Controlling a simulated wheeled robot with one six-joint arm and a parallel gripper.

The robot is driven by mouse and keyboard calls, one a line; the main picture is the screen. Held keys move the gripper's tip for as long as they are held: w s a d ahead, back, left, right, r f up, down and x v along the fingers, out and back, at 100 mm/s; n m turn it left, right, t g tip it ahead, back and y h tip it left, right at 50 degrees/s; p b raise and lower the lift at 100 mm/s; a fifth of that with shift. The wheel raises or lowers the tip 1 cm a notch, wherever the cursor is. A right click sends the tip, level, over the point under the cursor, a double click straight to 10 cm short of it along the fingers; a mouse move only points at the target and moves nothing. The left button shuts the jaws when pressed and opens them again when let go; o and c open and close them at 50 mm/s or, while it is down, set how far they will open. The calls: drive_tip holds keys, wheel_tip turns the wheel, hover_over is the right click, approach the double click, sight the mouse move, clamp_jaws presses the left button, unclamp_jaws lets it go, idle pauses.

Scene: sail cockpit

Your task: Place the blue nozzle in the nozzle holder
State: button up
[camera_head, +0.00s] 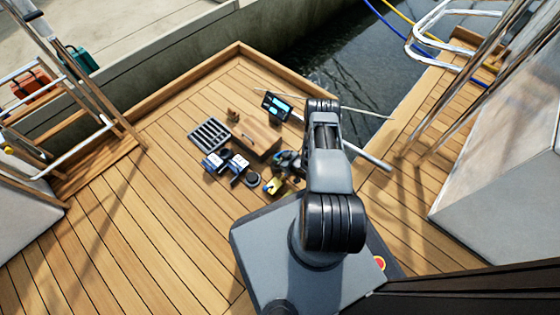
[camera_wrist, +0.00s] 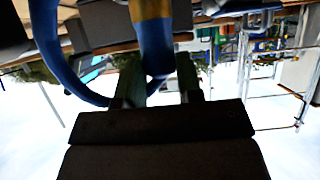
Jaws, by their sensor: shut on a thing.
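In the wrist view my gripper (camera_wrist: 161,78) is shut on the blue nozzle (camera_wrist: 152,45). The nozzle has a blue body with a brass-coloured band, and a curved blue part (camera_wrist: 50,45) loops beside it on the left. The wrist picture appears upside down, with bright sky at the bottom. In the head view my arm hides most of the gripper. A small blue and dark shape (camera_head: 287,160) shows just left of the arm, but I cannot tell whether it is the nozzle. I cannot make out the nozzle holder for certain in either view.
On the wooden deck stand a wooden box (camera_head: 257,138), a dark grating (camera_head: 210,135), blue-and-white packs (camera_head: 238,164), a dark round puck (camera_head: 252,179), a yellow item (camera_head: 273,186) and a device with a blue screen (camera_head: 277,106). Water lies beyond the edge.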

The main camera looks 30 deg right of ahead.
drive_tip(key=shift+f, duration=0.4)
drive_tip(key=shift+f, duration=0.1)
drive_tip(key=o, duration=1.1)
